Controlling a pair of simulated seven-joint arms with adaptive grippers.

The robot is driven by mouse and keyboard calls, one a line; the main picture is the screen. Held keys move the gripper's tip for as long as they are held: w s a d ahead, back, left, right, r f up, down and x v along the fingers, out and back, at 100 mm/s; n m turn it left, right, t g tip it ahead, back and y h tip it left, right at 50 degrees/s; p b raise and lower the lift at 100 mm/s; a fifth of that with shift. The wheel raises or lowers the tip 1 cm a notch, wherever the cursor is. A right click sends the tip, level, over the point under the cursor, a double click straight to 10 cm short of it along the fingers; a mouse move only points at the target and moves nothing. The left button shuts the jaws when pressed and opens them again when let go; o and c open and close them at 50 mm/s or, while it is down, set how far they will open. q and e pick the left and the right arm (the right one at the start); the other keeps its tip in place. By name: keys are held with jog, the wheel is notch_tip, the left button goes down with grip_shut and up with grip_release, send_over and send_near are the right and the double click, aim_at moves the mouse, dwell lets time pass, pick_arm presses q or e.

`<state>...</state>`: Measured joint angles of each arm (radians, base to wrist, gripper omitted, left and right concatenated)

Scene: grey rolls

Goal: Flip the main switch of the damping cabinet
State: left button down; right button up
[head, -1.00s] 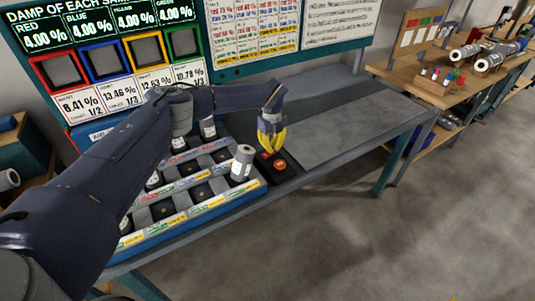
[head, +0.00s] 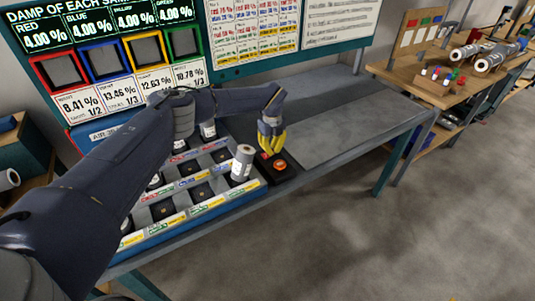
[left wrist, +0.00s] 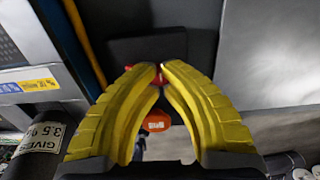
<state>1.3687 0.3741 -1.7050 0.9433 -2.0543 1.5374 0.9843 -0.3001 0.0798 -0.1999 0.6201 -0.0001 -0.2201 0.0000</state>
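The damping cabinet (head: 176,232) is a blue-edged rack with rows of labelled slots, some holding grey rolls. A small black switch box (head: 281,177) stands at its right end. It carries a round orange-red button (head: 281,166) and a red switch part (head: 265,155). My left gripper (head: 272,148) has yellow fingers and points down over the box, behind the button. In the left wrist view its fingertips (left wrist: 159,70) are drawn together in front of the red part (left wrist: 160,79), with the orange button (left wrist: 156,121) nearer the camera. Whether the tips touch the red part is unclear.
The grey bench top (head: 335,130) to the right is clear. Display panels (head: 120,60) stand behind the cabinet. A wooden table (head: 455,75) with rolls is at the far right.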

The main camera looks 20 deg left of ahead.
pick_arm(q)
jog(key=shift+f, duration=0.35)
dwell(0.3)
jog(key=shift+r, duration=3.5)
